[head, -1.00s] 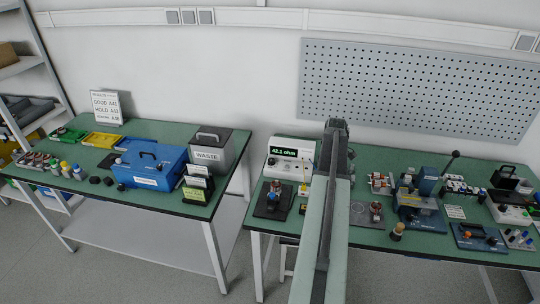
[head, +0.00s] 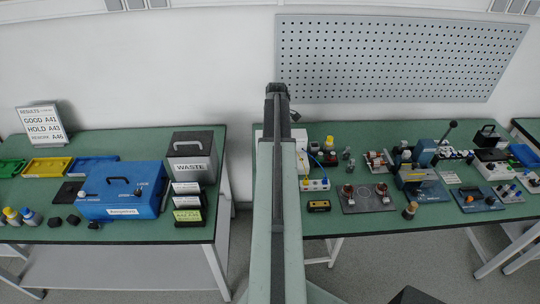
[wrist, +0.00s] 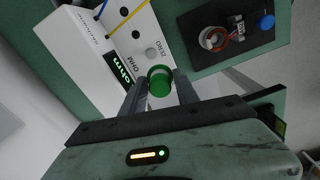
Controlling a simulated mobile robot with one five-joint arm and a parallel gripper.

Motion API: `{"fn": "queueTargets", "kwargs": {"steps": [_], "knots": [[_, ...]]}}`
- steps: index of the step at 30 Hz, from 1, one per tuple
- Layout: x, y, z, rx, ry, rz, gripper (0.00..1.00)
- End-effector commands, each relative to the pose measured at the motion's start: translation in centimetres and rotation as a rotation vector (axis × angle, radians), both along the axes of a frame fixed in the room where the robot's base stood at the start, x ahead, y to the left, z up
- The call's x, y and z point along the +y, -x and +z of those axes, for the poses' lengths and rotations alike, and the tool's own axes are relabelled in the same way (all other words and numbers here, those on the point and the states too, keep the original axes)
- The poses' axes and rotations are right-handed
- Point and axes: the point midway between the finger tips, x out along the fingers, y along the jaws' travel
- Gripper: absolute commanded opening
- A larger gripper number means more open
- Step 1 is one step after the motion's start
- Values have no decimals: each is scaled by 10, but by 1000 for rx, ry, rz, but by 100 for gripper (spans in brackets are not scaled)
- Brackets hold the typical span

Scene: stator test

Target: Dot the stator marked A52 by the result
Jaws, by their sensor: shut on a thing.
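In the wrist view my gripper (wrist: 158,92) is shut on a green round thing (wrist: 160,80), seen end-on, like a paint bottle or its cap. A copper-wound stator (wrist: 212,39) with a small tag lies on a black mat (wrist: 230,52) ahead and to the right of it, apart from the gripper. In the head view my arm hides the gripper and the black mat. Other stators (head: 348,189) sit on a grey plate (head: 366,204); their marks are unreadable.
A results sign (head: 41,124) shows GOOD A41, HOLD A43 and REWORK A46. A blue box (head: 120,190), a waste bin (head: 194,150) and coloured trays (head: 47,167) stand on the left bench. Yellow- and blue-capped bottles (head: 20,216) stand at its front. A gap separates the benches.

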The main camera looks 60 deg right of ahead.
Motion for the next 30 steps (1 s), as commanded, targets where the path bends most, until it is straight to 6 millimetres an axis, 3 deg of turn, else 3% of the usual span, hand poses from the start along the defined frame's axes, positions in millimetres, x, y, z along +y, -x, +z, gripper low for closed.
{"fn": "queueTargets", "kwargs": {"steps": [4, 9, 13, 23, 30], "knots": [[16, 7, 7, 0, 0, 4, 0], [65, 41, 26, 1, -2, 5, 0], [87, 56, 33, 1, -2, 6, 0], [90, 58, 26, 1, -3, 6, 0], [90, 58, 3, 1, -3, 6, 0]]}}
